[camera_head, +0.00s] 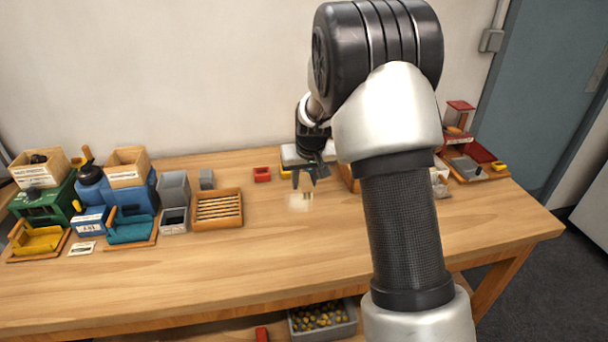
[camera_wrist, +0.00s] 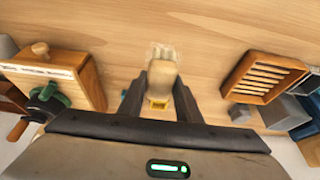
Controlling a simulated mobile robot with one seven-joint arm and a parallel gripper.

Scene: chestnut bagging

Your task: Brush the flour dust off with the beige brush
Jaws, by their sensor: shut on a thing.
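My gripper (camera_head: 304,187) points down over the middle of the wooden table, and its fingers are shut on the beige brush (camera_wrist: 163,68). In the wrist view the brush's pale head reaches out past the fingertips. In the head view the brush is small and partly hidden by the fingers. A faint whitish patch of flour dust (camera_head: 297,203) lies on the table at the brush's lower end. It also shows in the wrist view as a pale smear (camera_wrist: 158,47) around the brush tip. I cannot tell whether the bristles touch the wood.
A slatted wooden tray (camera_head: 218,221) stands left of the dust, with grey bins (camera_head: 174,226) beside it. A small red box (camera_head: 262,175) stands behind. A wooden box (camera_wrist: 94,80) is near my gripper. The table front is clear. A crate (camera_head: 346,328) sits below.

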